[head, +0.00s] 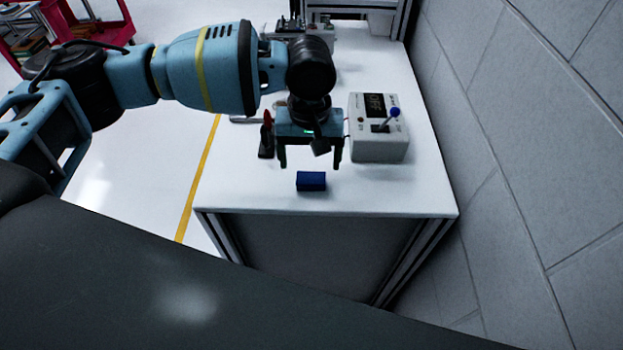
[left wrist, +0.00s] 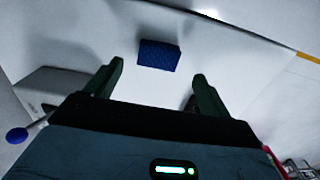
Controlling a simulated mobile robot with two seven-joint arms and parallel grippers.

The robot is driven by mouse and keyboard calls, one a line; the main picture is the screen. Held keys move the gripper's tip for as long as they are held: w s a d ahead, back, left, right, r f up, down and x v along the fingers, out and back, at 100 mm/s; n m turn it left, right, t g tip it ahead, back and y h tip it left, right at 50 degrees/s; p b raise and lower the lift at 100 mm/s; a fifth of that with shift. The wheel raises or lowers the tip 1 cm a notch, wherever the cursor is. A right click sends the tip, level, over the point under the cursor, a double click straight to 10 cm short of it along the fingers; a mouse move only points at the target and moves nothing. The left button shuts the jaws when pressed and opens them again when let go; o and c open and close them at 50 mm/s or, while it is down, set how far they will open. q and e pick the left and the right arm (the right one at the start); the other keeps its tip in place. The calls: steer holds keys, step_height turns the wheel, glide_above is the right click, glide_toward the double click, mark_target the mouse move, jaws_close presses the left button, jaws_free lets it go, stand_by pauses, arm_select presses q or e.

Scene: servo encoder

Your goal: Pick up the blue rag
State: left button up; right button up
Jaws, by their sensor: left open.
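The blue rag (head: 311,181) is a small dark blue block-like bundle on the white table (head: 250,195), close to its front edge. My left gripper (head: 310,165) is above the table, just behind the rag in the head view. Its two fingers are spread apart with nothing between them. In the left wrist view the rag (left wrist: 158,55) lies beyond the fingertips of my left gripper (left wrist: 158,72), roughly centred between them and apart from them. My right gripper is in neither view.
A white box with a display and a blue-knobbed lever (head: 379,145) stands right of my left gripper. A small dark and red object (head: 266,138) stands left of it. A grey wall (head: 520,130) rises along the right side. More equipment stands at the table's back.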

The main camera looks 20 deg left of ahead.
mark_target(311, 178)
arm_select(q)
steer(key=shift+d+f, duration=0.15)
steer(key=shift+f, duration=2.45)
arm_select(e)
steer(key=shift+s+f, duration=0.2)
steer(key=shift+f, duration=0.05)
arm_select(q)
steer(key=shift+c, duration=0.3)
steer(key=c, duration=1)
steer(key=shift+r, duration=0.15)
